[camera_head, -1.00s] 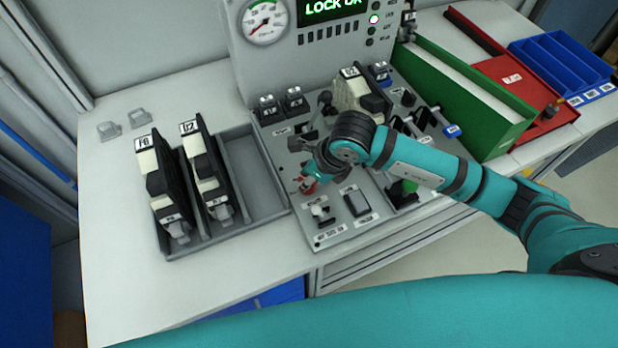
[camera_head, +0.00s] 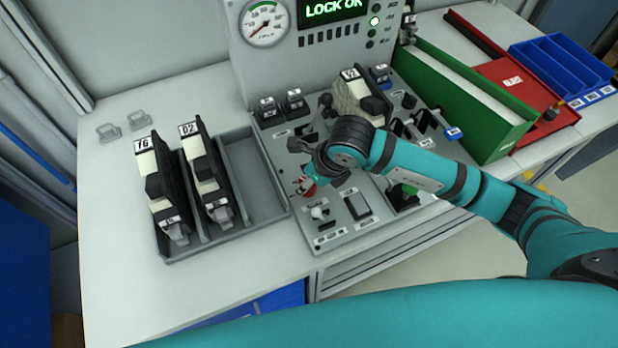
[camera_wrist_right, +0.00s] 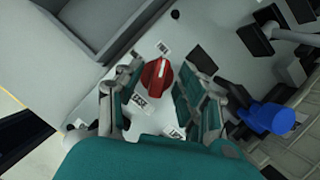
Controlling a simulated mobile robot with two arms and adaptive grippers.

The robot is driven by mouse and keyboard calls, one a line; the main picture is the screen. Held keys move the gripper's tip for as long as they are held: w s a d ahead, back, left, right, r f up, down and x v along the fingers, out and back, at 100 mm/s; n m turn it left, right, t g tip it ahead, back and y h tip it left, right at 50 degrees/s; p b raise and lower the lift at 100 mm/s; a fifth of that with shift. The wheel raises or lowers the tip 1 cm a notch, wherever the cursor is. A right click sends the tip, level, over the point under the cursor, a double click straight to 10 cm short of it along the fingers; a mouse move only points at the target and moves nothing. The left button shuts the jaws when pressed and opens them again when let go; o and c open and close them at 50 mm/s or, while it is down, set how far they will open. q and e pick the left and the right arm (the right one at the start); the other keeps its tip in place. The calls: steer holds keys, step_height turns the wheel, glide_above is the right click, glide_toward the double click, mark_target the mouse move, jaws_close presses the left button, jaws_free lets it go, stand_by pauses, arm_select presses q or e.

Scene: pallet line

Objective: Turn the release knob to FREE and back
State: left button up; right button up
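The red release knob (camera_head: 309,189) sits on the grey control panel (camera_head: 330,238), partly hidden by my right gripper in the head view. In the right wrist view the round red knob (camera_wrist_right: 156,75) has a raised grip bar and small white labels around it. My right gripper (camera_wrist_right: 158,98) is open, its two fingers on either side of the knob, with visible gaps to it. In the head view my right gripper (camera_head: 316,172) is directly over the knob. My left gripper is not in view.
The display (camera_head: 334,10) reads LOCK OK beside a gauge (camera_head: 264,22). A grey tray (camera_head: 262,185) with two black-and-cream modules stands left. A lever (camera_head: 325,104), white knob (camera_head: 318,212), black rocker (camera_head: 357,206) and green button (camera_head: 405,190) are near my gripper.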

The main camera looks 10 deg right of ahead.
steer(key=v, duration=1.2)
steer(key=shift+a, duration=0.1)
stand_by(0.4)
